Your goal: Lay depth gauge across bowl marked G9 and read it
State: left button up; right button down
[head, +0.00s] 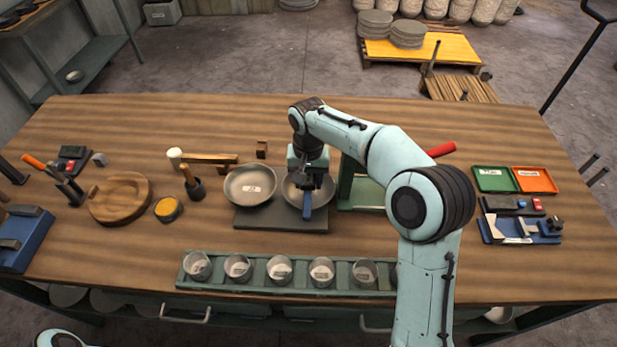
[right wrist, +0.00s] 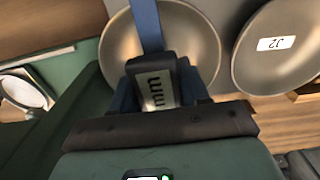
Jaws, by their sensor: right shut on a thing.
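Two shallow metal bowls sit side by side on a dark mat (head: 270,224). The left bowl (head: 250,187) carries a white label, which reads J2 in the right wrist view (right wrist: 277,43). The right bowl (head: 292,198) is under my right gripper (head: 308,183); it also shows in the right wrist view (right wrist: 190,45), its label hidden. My right gripper is shut on the blue depth gauge (head: 307,208), whose bar (right wrist: 146,25) lies over this bowl. Its plate (right wrist: 158,88) shows "mm", with no reading visible. Whether the gauge touches the rim, I cannot tell. My left gripper is out of view.
A green rack (head: 215,284) with several small labelled cups runs along the front. A green stand (head: 345,185) is close right of the bowls, partly behind my arm. A mallet (head: 205,158) and round wooden block (head: 120,198) lie left. Green (head: 494,180) and orange (head: 534,180) trays lie right.

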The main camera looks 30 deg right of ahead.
jog(key=shift+f, duration=0.2)
dwell(0.6)
jog(key=shift+c, duration=2.4)
grip_release()
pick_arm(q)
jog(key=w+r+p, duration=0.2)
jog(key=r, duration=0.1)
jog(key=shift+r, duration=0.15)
pick_arm(e)
notch_tip(320, 180, up, 13)
jog(key=shift+r, duration=0.2)
jog(key=shift+f, duration=0.1)
